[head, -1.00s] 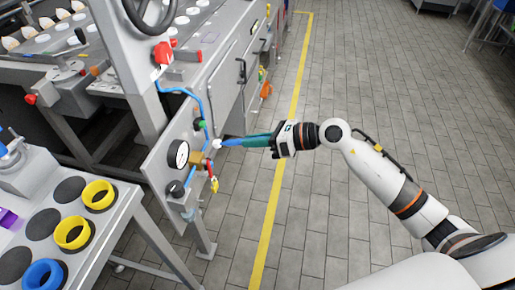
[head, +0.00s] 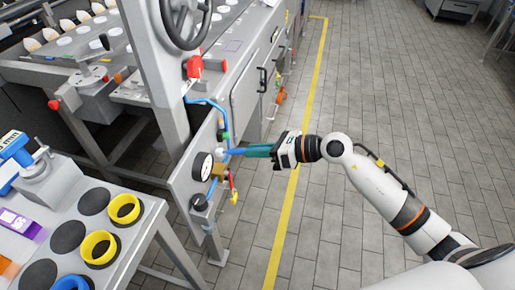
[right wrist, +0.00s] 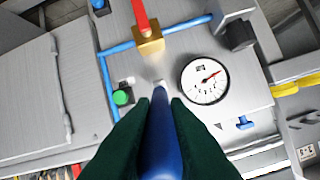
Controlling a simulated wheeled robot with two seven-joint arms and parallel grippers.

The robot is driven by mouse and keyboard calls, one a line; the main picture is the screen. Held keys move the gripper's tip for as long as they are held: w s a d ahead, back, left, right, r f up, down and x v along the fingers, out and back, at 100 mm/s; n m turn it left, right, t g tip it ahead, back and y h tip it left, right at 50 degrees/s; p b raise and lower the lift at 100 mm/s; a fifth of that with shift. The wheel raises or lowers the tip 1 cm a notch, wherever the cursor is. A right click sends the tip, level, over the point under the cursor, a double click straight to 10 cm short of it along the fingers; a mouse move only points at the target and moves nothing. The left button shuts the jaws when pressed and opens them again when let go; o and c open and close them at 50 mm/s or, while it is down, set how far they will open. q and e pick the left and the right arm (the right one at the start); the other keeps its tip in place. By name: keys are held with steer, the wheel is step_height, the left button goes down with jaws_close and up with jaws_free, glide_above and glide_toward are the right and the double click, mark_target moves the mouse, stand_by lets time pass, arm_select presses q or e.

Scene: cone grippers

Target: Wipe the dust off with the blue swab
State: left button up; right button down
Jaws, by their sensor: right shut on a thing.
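My right gripper (head: 252,150) has dark green fingers and is shut on the blue swab (head: 236,151). It holds the swab roughly level, pointing left at the grey gauge panel (head: 182,178). In the right wrist view the swab (right wrist: 161,140) runs forward between the fingers, and its pale tip lies over the panel, between the green button (right wrist: 122,97) and the round gauge (right wrist: 204,82). I cannot tell whether the tip touches the panel. A faint pale patch around the tip may be dust, but its edges are unclear. My left gripper is not in view.
A blue hose (head: 207,101), a brass fitting with a red handle (right wrist: 149,40) and a black knob (head: 199,202) surround the spot. A table (head: 138,238) with yellow and blue rings stands at lower left. Tiled floor right of the yellow line (head: 299,165) is free.

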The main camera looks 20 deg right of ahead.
steer(key=shift+w+a+p, duration=0.3)
steer(key=shift+w+a, duration=0.2)
steer(key=shift+a, duration=0.2)
stand_by(0.5)
steer(key=shift+r, duration=0.1)
steer(key=shift+s+d+r+p, duration=0.1)
steer(key=shift+r+p, duration=1.25)
steer(key=shift+r, duration=0.1)
steer(key=shift+f+b, duration=1.2)
steer(key=shift+f, duration=0.4)
step_height(320, 180, up, 3)
steer(key=p, duration=0.3)
steer(key=shift+r, duration=0.15)
steer(key=shift+f+b, duration=1.2)
steer(key=shift+f, duration=0.45)
